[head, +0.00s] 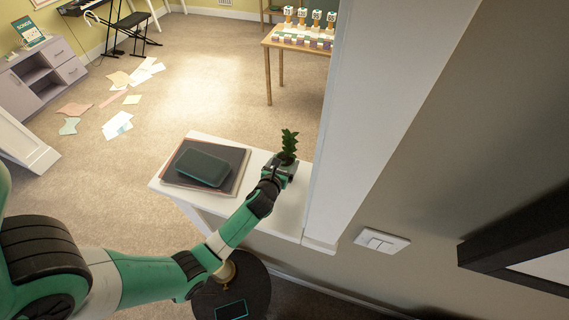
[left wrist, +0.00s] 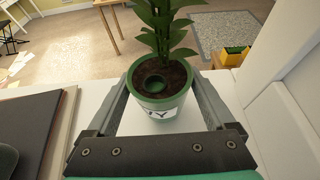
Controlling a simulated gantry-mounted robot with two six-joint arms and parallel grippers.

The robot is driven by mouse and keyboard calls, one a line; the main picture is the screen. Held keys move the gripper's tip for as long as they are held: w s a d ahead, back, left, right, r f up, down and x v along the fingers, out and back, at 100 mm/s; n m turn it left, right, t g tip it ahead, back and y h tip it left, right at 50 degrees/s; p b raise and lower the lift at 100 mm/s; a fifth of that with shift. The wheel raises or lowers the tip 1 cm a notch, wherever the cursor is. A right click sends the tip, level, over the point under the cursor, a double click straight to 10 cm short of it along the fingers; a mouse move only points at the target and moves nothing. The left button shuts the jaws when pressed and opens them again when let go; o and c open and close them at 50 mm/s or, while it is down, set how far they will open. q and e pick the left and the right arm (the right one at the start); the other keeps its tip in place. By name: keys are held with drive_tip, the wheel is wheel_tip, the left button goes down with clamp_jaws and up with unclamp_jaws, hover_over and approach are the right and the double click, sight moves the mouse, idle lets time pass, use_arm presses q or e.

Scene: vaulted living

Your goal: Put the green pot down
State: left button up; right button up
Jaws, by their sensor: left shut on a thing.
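The green pot (head: 287,166) holds a leafy plant and dark soil. My left gripper (head: 276,172) is shut on it at the right part of a white ledge (head: 282,215). In the left wrist view the pot (left wrist: 160,108) is upright between the two fingers of my left gripper (left wrist: 158,92), with a white label on its near side. The white ledge lies beneath it; I cannot tell whether the pot's base touches it, as the base is hidden. My right gripper is not in view.
A dark green case (head: 202,168) lies on flat books or folders (head: 236,180) left of the pot. A white post (head: 345,130) rises close on the right. The ledge's front right part is bare. A round dark table (head: 262,290) stands below.

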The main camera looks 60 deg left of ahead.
use_arm(q)
drive_tip(key=o, duration=1.5)
drive_tip(key=shift+f, duration=0.1)
drive_tip(key=shift+r, duration=0.2)
drive_tip(key=p+v, duration=0.2)
drive_tip(key=v, duration=1)
